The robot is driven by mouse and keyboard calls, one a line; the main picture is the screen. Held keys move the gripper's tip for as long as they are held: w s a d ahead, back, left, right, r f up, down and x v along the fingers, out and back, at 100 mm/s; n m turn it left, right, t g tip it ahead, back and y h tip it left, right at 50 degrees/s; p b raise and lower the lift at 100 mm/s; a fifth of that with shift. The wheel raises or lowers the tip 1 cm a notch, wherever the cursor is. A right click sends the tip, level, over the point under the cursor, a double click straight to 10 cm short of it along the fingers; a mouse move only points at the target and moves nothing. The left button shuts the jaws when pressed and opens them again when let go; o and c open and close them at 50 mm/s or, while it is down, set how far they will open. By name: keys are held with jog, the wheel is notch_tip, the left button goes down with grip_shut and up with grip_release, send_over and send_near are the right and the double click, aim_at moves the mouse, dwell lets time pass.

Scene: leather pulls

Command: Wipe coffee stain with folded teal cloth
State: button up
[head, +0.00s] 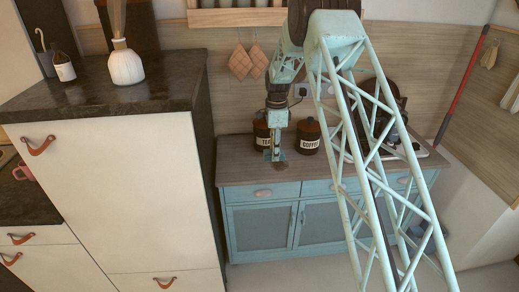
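My gripper (275,156) points down at the wooden top (235,172) of the blue cabinet, just in front of the dark canister marked TEA (261,133). It is small in the head view, and its fingers are pale teal like my arm. I cannot tell whether it is open or shut, or whether a teal cloth is between or under the fingers. I cannot make out the folded teal cloth as a separate thing. No coffee stain can be told for sure; the wood right around the fingertips is partly hidden.
A dark COFFEE canister (308,136) stands close to the right of my gripper. Dark items on a pale tray (425,156) are partly behind my arm. A tall white cabinet (110,190) with a dark top, bearing a white vase (126,66), stands left.

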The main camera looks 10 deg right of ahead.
jog(key=shift+w+a+r+m, duration=0.2)
jog(key=shift+w+a, duration=0.1)
jog(key=shift+a, duration=0.3)
jog(key=shift+w+a+r+m, duration=0.1)
jog(key=shift+w+a+r, duration=0.15)
jog(key=shift+a, duration=0.35)
jog(key=shift+d, duration=0.1)
jog(key=shift+f, duration=0.15)
